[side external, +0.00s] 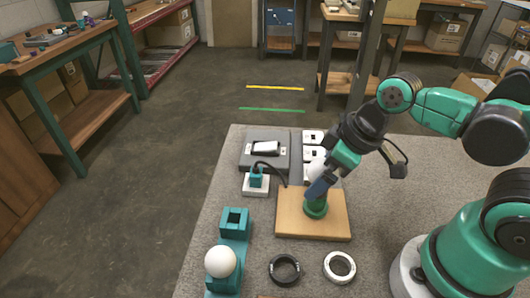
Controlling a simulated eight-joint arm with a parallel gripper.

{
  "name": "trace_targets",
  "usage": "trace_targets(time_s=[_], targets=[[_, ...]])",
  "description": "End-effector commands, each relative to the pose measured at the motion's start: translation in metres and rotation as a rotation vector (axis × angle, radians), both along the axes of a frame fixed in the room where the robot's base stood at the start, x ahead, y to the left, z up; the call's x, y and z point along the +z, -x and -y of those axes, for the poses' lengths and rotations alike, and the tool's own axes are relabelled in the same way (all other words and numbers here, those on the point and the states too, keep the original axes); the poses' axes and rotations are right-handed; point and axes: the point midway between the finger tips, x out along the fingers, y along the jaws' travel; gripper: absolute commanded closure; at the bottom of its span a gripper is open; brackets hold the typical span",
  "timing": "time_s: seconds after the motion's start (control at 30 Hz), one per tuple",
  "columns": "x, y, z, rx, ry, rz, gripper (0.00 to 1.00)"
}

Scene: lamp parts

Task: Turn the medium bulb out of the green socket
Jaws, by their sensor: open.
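The green socket (316,208) stands upright on a light wooden board (288,224) on the table. A white bulb (316,170) shows partly above it, behind my gripper. My gripper (318,188) is directly over the socket, tilted down and to the left, with its blue finger at the bulb's lower part. It is open; whether a finger touches the bulb cannot be told. The gripper hides much of the bulb and the bulb's join with the socket.
A teal holder (232,254) carries a white round bulb (220,261) at the front left. A black ring (285,270) and a white ring (339,267) lie in front of the board. A grey tray (281,161), white blocks (314,137) and a teal plug (256,179) with cable sit behind.

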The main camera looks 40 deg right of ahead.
Motion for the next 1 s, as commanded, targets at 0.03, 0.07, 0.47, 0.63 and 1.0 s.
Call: trace_targets(time_s=[0.03, 0.07, 0.47, 0.63, 1.0], targets=[[-0.003, -0.003, -0.001, 0.001, 0.000, 0.000, 0.03], [-0.005, -0.004, -0.001, 0.001, 0.000, 0.000, 0.03], [-0.022, -0.009, -0.004, 0.000, 0.000, 0.000, 0.03], [-0.023, -0.009, -0.004, 0.000, 0.000, 0.000, 0.03], [-0.023, -0.009, -0.004, 0.000, 0.000, 0.000, 0.68]])
